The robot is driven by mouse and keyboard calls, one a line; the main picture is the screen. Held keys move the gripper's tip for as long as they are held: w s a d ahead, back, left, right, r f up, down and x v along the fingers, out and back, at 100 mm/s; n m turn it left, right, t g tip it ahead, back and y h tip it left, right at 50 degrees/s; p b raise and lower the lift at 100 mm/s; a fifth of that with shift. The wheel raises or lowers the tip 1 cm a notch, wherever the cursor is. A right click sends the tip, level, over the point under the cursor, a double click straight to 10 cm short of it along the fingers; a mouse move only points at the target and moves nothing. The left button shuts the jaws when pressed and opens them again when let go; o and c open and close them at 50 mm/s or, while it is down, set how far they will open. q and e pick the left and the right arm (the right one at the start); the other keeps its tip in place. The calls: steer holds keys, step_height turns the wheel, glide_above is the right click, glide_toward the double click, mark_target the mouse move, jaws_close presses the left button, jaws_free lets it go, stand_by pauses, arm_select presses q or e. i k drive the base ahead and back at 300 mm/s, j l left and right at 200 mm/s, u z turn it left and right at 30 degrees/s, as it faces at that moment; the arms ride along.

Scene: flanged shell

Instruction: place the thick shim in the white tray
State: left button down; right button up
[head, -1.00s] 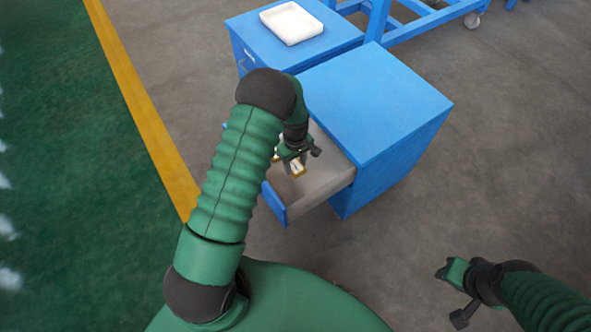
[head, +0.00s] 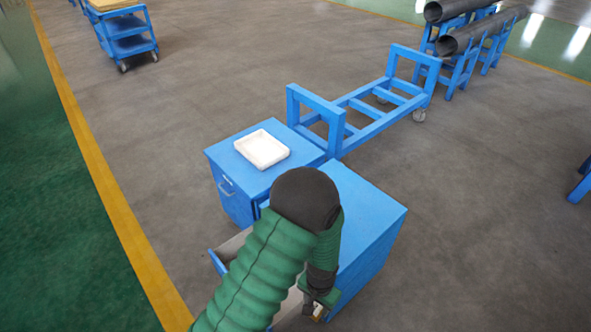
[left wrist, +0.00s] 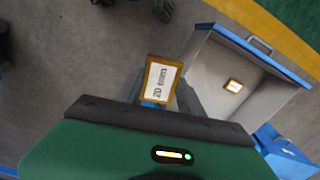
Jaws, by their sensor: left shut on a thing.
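My left gripper (head: 318,302) is shut on a shim (left wrist: 160,82), a brass-edged block with a white label that seems to read 20 mm. In the left wrist view the shim stands out past the dark front of the gripper; its fingers are mostly hidden. In the head view only a small bit of the shim shows below the gripper, beside the larger blue cabinet. The white tray (head: 262,149) is empty and lies on the smaller blue cabinet, beyond the gripper. My right gripper is not clearly seen.
The larger cabinet (head: 375,225) has an open drawer (left wrist: 208,68) with another, smaller-looking labelled block (left wrist: 233,86) inside. A blue frame cart (head: 370,105) stands behind the cabinets. My left arm covers part of the drawer in the head view.

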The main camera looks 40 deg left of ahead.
mark_target(262, 153)
steer(key=j+z, duration=0.35)
steer(key=j, duration=0.2)
steer(key=j+z, duration=0.4)
steer(key=k+j+z, duration=0.1)
steer(key=j+z, duration=0.25)
steer(key=j, duration=0.3)
steer(key=k+j, duration=0.1)
steer(key=j, duration=0.3)
steer(key=k+j+z, duration=0.1)
steer(key=j, duration=0.3)
steer(key=k+j, duration=0.1)
steer(key=j, duration=0.3)
steer(key=k+j, duration=0.1)
steer(key=j, duration=0.25)
steer(key=k+j+z, duration=0.1)
steer(key=j, duration=0.3)
steer(key=k+j, duration=0.1)
steer(key=j, duration=0.3)
steer(key=k+j+z, duration=0.1)
steer(key=j, duration=0.25)
steer(key=k+j, duration=0.15)
steer(key=j, duration=0.2)
steer(key=i+j, duration=0.15)
steer(key=j, duration=0.15)
steer(key=i+j, duration=0.1)
steer(key=j, duration=0.15)
